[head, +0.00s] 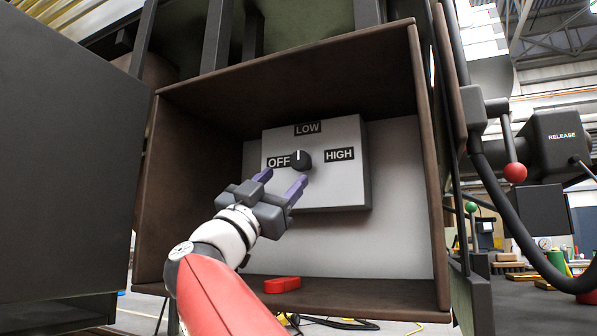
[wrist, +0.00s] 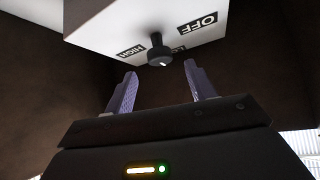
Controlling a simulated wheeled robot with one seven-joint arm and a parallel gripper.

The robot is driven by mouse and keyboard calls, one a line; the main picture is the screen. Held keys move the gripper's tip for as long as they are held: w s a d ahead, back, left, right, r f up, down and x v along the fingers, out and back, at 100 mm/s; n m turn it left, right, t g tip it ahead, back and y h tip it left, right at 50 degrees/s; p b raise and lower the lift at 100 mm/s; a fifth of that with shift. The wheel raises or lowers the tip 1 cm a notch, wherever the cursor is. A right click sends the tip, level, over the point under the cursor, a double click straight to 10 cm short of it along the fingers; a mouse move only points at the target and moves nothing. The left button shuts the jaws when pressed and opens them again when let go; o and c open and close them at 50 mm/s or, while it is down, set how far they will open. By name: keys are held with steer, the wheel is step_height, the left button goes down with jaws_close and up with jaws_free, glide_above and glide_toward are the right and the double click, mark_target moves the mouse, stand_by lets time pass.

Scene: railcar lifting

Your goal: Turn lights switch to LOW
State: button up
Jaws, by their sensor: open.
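The lights switch is a black round knob (head: 301,160) on a light grey panel box (head: 335,185), labelled OFF to its left, LOW above and HIGH to its right. In the head view its white pointer line stands about upright, towards LOW. The knob also shows in the wrist view (wrist: 157,50), beyond and between the fingertips, partly covering the LOW label. My gripper (head: 280,181) is open, with purple fingers, below and left of the knob in the head view. In the wrist view my gripper (wrist: 160,70) has nothing between its fingers, and they look apart from the knob.
The panel sits inside a brown open-fronted housing (head: 428,170) with walls around it. A red block (head: 282,284) lies on the housing's bottom. A dark grey panel (head: 65,160) stands at left. At right are a RELEASE box (head: 560,140) and a lever with a red ball (head: 515,172).

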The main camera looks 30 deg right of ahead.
mark_target(296, 165)
steer(key=p+x, duration=0.1)
steer(key=x, duration=0.6)
steer(key=shift+p, duration=0.4)
steer(key=c, duration=0.9)
steer(key=shift+r+m+g+p, duration=0.15)
steer(key=shift+m+g+p, duration=0.55)
steer(key=shift+m, duration=0.1)
steer(key=shift+c, duration=0.2)
steer(key=shift+m+g, duration=0.4)
steer(key=shift+g, duration=0.1)
steer(key=o, duration=0.9)
steer(key=shift+o, duration=0.2)
